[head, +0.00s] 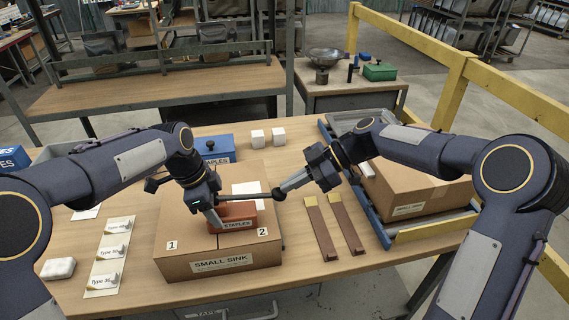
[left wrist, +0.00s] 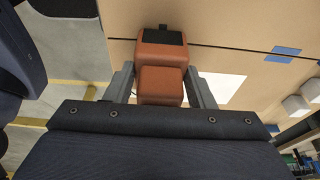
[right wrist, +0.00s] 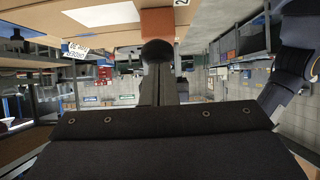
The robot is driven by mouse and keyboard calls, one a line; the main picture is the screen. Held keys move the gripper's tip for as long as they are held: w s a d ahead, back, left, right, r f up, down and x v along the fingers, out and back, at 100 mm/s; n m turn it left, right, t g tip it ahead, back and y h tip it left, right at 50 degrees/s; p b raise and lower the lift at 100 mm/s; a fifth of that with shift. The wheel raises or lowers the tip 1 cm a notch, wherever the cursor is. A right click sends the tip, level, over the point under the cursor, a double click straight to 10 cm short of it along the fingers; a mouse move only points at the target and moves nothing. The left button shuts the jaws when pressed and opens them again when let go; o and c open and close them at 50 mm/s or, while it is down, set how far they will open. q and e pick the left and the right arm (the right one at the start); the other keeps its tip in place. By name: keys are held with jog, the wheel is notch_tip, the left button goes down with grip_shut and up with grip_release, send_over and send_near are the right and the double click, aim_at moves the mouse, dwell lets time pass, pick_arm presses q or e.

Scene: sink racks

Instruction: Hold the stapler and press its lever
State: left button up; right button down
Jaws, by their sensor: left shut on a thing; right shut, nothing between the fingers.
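The orange-red stapler (head: 237,212), labelled STAPLES, sits on top of the cardboard box (head: 175,245) marked SMALL SINK. My left gripper (head: 215,217) is shut on the stapler; in the left wrist view its fingers flank the orange body (left wrist: 160,85). A black lever (head: 252,195) with a round knob (head: 278,194) reaches out to the right of the stapler, roughly level. My right gripper (head: 285,189) is shut and empty, its tips at the knob. In the right wrist view the knob (right wrist: 157,50) is right at the fingertips; whether they touch it I cannot tell.
Two brown strips (head: 321,230) lie right of the box. A second cardboard box (head: 420,190) stands in a blue-sided rack at the right. A blue box (head: 214,147) and two white blocks (head: 257,138) are behind. Type cards (head: 110,255) lie at the left.

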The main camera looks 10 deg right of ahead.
pick_arm(q)
jog(key=shift+s+f, duration=0.1)
jog(key=shift+f, duration=0.05)
pick_arm(e)
jog(key=shift+s+d+f, duration=0.1)
jog(key=shift+f, duration=0.25)
pick_arm(q)
jog(key=shift+a+f, duration=0.1)
pick_arm(e)
jog(key=a+r+v, duration=0.1)
jog(key=r+v, duration=0.1)
jog(key=v, duration=1.1)
jog(key=shift+r, duration=0.15)
pick_arm(q)
jog(key=o, duration=1)
